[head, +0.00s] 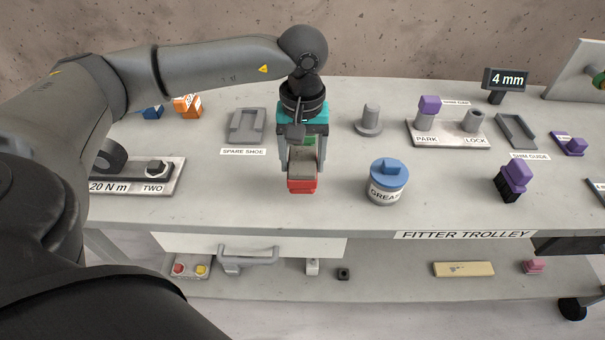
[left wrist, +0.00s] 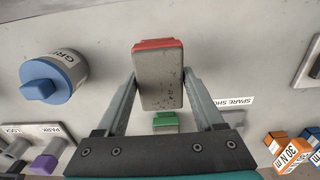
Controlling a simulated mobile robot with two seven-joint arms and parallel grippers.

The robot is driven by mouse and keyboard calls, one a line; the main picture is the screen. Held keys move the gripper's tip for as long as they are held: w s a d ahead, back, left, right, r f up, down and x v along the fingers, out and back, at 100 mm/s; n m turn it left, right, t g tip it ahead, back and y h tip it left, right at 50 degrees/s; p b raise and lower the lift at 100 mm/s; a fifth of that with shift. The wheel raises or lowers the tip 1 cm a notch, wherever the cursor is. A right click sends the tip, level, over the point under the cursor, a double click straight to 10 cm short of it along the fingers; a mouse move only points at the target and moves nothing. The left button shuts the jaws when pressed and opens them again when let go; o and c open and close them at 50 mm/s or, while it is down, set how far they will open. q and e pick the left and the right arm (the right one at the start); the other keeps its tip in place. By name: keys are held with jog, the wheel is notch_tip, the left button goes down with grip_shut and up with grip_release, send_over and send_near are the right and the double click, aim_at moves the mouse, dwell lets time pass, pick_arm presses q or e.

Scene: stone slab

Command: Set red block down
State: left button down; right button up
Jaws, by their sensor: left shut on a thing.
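The red block (head: 302,185) is in my left gripper (head: 302,165), over the middle of the stone-grey top in the head view. It has a grey body with a red end, and the left wrist view shows its red end (left wrist: 158,43) at the far side. The fingers of my left gripper (left wrist: 158,85) are shut on its grey sides. I cannot tell whether its underside touches the top. A small green piece (left wrist: 165,121) shows between the fingers, nearer the wrist. My right gripper is not in view.
The grease pot (head: 387,184) with a blue lid stands right of the block. The spare shoe (head: 247,126) lies to the left and a grey peg (head: 370,119) stands behind to the right. The trolley top (head: 250,205) is clear in front and to the left.

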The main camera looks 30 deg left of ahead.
aim_at(303, 159)
pick_arm(q)
jog(key=shift+f, duration=2)
jog(key=shift+b, duration=0.3)
jog(key=shift+f, duration=0.2)
grip_release()
jog(key=shift+r, duration=0.1)
jog(key=shift+r, duration=0.2)
notch_tip(303, 159, up, 12)
jog(key=shift+f+p, duration=0.1)
jog(key=shift+p, duration=0.7)
